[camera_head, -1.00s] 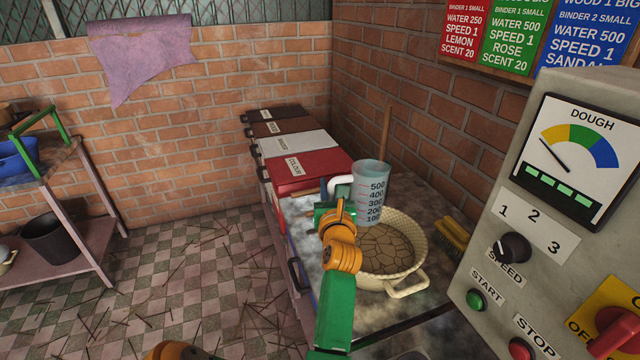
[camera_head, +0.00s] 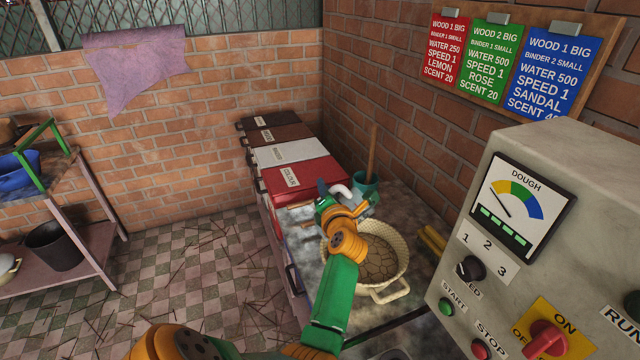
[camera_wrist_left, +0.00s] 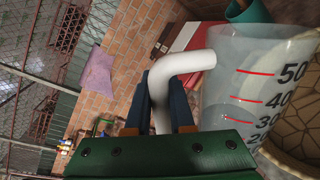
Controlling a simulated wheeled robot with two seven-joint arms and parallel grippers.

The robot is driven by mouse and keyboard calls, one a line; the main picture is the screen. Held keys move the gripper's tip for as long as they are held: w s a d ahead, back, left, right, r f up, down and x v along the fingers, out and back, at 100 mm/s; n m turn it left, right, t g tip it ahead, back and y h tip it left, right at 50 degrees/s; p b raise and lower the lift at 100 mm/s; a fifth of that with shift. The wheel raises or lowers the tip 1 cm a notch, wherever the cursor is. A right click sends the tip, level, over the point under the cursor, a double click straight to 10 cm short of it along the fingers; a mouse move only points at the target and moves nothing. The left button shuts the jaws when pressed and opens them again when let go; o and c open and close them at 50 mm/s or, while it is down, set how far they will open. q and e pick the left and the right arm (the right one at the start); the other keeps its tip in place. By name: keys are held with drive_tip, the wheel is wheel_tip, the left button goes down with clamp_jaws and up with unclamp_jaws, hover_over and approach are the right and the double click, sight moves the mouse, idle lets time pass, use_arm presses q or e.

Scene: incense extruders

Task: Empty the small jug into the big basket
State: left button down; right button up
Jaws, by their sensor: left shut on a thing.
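My left gripper (camera_head: 332,200) is shut on the white handle (camera_wrist_left: 183,70) of the small jug (camera_wrist_left: 235,75). The jug is clear, with red marks and numbers, and fills the right of the left wrist view. In the head view its handle (camera_head: 342,191) shows, but my gripper and arm hide most of its body. The big basket (camera_head: 401,243), cream and woven with side handles, stands on the counter just right of my left forearm. A brown cracked-looking surface shows inside it. My right gripper is not in view.
A teal pot (camera_head: 367,187) with a wooden stick stands behind the basket. Lidded bins (camera_head: 305,178) stand at the counter's far left. A yellow brush (camera_head: 432,240) lies right of the basket. The control panel (camera_head: 500,240) rises at the right.

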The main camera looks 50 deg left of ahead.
sight(357, 189)
use_arm(q)
drive_tip(key=w+m, duration=0.1)
drive_tip(key=w+d+f+m+g+b, duration=0.1)
drive_tip(key=m, duration=0.1)
drive_tip(key=w+m, duration=0.1)
drive_tip(key=shift+w+d+f+b, duration=0.25)
drive_tip(key=shift+w+b, duration=0.05)
drive_tip(key=w+m+b, duration=0.1)
drive_tip(key=w+d+m+g+b, duration=0.1)
drive_tip(key=w+m+b, duration=0.1)
drive_tip(key=shift+w+d+f+y+b, duration=0.1)
drive_tip(key=shift+d+f+y+b, duration=0.2)
drive_tip(key=shift+d+f+y, duration=0.1)
drive_tip(key=shift+w+d+r+m+g+b, duration=0.2)
drive_tip(key=shift+w+m+g+b, duration=0.15)
drive_tip(key=shift+m+b, duration=0.15)
drive_tip(key=shift+r, duration=0.2)
drive_tip(key=b, duration=0.1)
drive_tip(key=w+m+b, duration=0.1)
drive_tip(key=b, duration=0.1)
drive_tip(key=shift+d+f, duration=0.2)
drive_tip(key=shift+f, duration=0.05)
drive_tip(key=shift+w+r+b, duration=0.1)
drive_tip(key=shift+r+b, duration=0.05)
drive_tip(key=shift+b, duration=0.25)
drive_tip(key=shift+d+r, duration=0.1)
drive_tip(key=shift+r, duration=0.1)
